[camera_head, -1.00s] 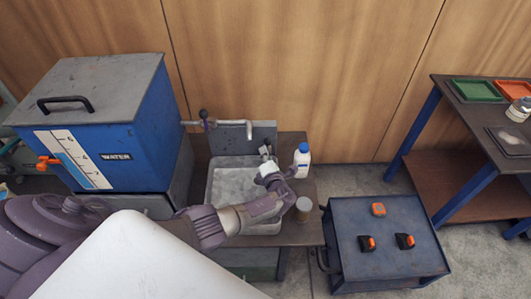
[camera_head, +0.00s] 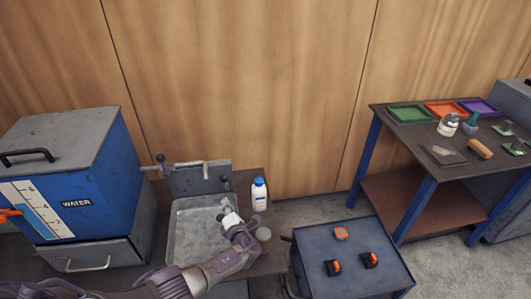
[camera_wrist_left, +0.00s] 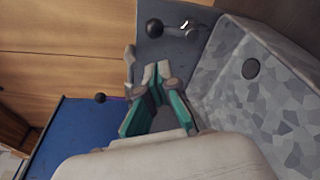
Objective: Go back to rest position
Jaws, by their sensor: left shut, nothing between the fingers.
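My left gripper (camera_head: 226,214) is over the right part of the metal sink (camera_head: 185,245), near its back edge, with the arm reaching in from the lower left. In the left wrist view the fingers of the left gripper (camera_wrist_left: 156,72) are together with nothing between them. The sink's speckled inside also shows there on the right (camera_wrist_left: 270,105). My right gripper is in neither view.
A blue water tank (camera_head: 85,195) stands left of the sink, with a tap (camera_head: 205,170) behind the basin. A blue cart (camera_head: 350,238) and workbench (camera_head: 400,150) stand farther right.

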